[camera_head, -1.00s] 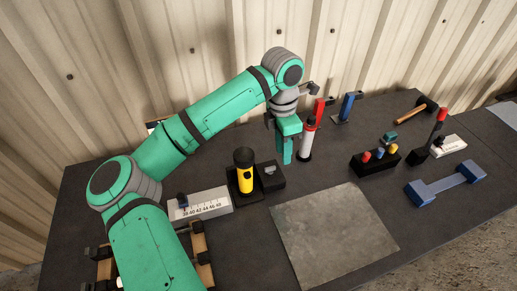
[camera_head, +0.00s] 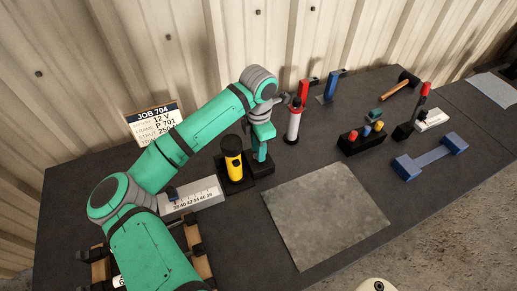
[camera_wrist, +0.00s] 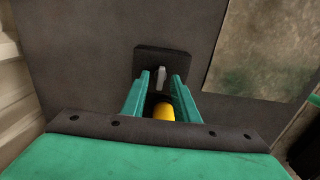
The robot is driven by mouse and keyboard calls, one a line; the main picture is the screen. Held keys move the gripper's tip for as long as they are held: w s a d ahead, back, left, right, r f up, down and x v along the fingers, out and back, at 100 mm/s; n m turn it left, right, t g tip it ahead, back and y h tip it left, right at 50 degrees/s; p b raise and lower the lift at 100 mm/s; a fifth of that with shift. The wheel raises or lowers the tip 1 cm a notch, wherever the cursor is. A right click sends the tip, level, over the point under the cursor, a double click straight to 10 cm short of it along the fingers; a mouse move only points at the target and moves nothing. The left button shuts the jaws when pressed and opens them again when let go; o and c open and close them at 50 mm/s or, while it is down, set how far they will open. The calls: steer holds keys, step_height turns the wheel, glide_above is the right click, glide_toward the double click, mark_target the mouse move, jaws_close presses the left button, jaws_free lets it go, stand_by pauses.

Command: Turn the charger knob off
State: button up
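The charger is a black box with a dock. Its body (camera_wrist: 180,60) shows beyond my fingertips in the wrist view, and its base (camera_head: 263,168) is partly hidden under my gripper in the head view. The knob (camera_wrist: 161,74) is a pale upright bar on the charger, lying between my fingertips with a small gap on each side. My gripper (camera_head: 261,157) points down over the charger; its two green fingers (camera_wrist: 160,82) are apart. A yellow and black flashlight (camera_head: 234,164) stands upright in the dock, beside my gripper; its yellow part also shows between the fingers (camera_wrist: 164,111).
A grey scale block (camera_head: 196,196) is to the left, a job card (camera_head: 155,120) behind. A grey mat (camera_head: 325,212) lies in front; a black block with coloured knobs (camera_head: 362,140) is right.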

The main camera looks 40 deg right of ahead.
steer(key=shift+f, duration=0.15)
steer(key=shift+c, duration=0.3)
jaws_close()
steer(key=shift+n, duration=0.3)
steer(key=n, duration=0.5)
steer(key=shift+n, duration=0.3)
steer(key=n, duration=0.5)
steer(key=shift+n, duration=0.3)
